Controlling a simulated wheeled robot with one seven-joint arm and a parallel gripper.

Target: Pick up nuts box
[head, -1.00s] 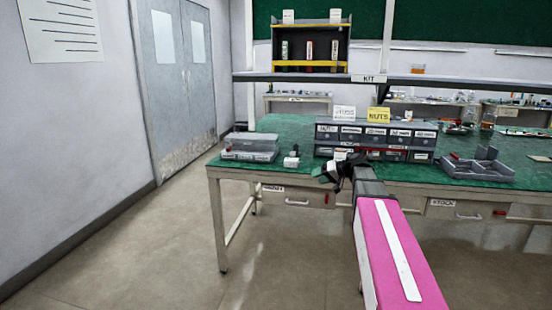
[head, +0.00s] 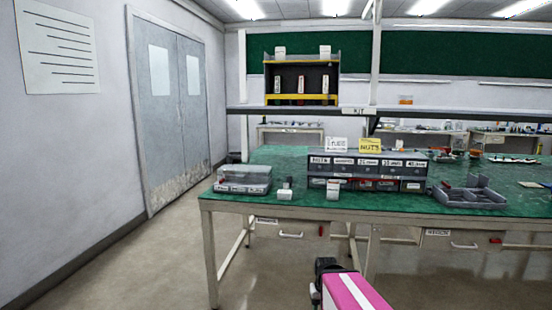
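A yellow card reading NUTS (head: 370,145) stands on top of a grey drawer unit (head: 367,164) on the green table. The drawer fronts have white labels, most too small to read. A small white-labelled box (head: 333,190) stands on the table in front of the unit, and a similar box with a dark top (head: 290,190) stands to its left. I cannot tell which thing is the nuts box. My gripper (head: 325,266) shows as a dark shape at the end of my pink arm, low in front of the table. Its fingers are not clear.
A clear-lidded case (head: 243,178) sits at the table's left end. A grey divided tray (head: 470,193) is to the right of the drawer unit. A shelf (head: 420,112) crosses above, with a yellow and black rack (head: 301,80) on it. Labelled drawers hang under the table.

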